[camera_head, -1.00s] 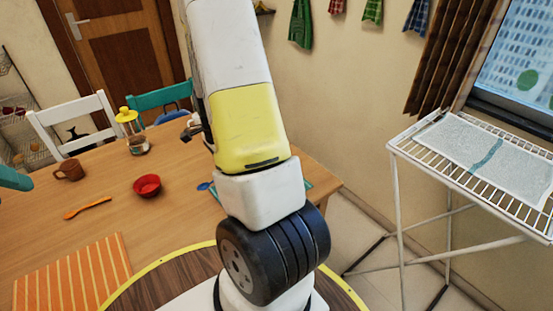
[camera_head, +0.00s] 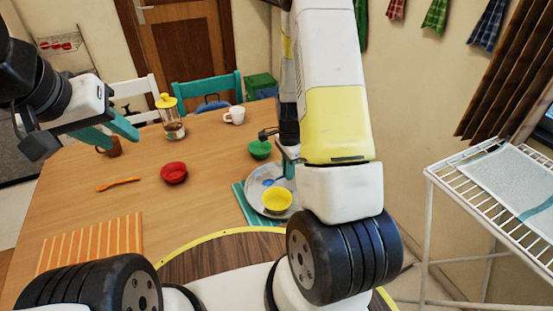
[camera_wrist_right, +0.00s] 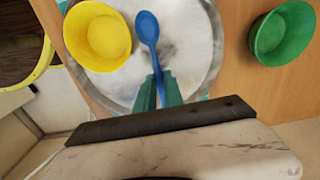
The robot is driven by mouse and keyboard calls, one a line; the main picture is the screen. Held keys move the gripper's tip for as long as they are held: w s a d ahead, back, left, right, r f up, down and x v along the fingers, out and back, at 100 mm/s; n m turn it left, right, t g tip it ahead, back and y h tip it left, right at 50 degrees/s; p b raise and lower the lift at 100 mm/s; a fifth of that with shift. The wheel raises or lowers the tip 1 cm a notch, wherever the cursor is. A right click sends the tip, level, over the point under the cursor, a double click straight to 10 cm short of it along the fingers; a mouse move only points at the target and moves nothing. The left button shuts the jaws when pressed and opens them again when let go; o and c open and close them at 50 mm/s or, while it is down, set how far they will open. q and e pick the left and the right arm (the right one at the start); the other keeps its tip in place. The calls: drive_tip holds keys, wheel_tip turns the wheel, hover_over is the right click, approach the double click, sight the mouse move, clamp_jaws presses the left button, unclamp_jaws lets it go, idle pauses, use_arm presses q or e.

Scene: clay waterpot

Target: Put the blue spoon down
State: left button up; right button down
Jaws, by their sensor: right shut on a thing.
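The blue spoon (camera_wrist_right: 148,28) shows in the right wrist view, its bowl pointing away over the grey plate (camera_wrist_right: 195,40). My right gripper (camera_wrist_right: 157,88) is shut on its handle. I cannot tell whether the spoon touches the plate. In the head view the spoon (camera_head: 274,181) is a small blue patch over the plate (camera_head: 254,188), beside the yellow bowl (camera_head: 277,200). My right gripper (camera_head: 287,166) is partly hidden by my arm there. My left gripper (camera_head: 112,139) is open and empty, raised in front of the brown mug (camera_head: 109,148).
A green bowl (camera_head: 260,149) stands just behind the plate. A red bowl (camera_head: 174,173), an orange spoon (camera_head: 118,184), a yellow-lidded jar (camera_head: 171,118) and a white mug (camera_head: 234,115) stand or lie on the wooden table. A wire rack (camera_head: 480,200) stands at the right.

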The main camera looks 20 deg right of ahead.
drive_tip(key=shift+f, duration=1.55)
drive_tip(key=shift+f, duration=0.1)
drive_tip(key=c, duration=1.5)
unclamp_jaws()
drive_tip(key=shift+o, duration=0.2)
drive_tip(key=s+a+r+n+t+y, duration=0.1)
drive_tip(key=s+a+r+n, duration=0.1)
drive_tip(key=r, duration=0.7)
drive_tip(key=s+a+r+n+t, duration=0.1)
drive_tip(key=a+r+n, duration=0.15)
drive_tip(key=r, duration=0.75)
drive_tip(key=s+a+r+n+t+y, duration=0.1)
drive_tip(key=s+r+n, duration=0.15)
drive_tip(key=r, duration=0.65)
drive_tip(key=s+a+r+n+t, duration=0.3)
drive_tip(key=s+r+n, duration=0.6)
drive_tip(key=s, duration=0.3)
drive_tip(key=shift+a+r+n, duration=0.2)
drive_tip(key=shift+r+n, duration=0.2)
drive_tip(key=shift+r, duration=0.1)
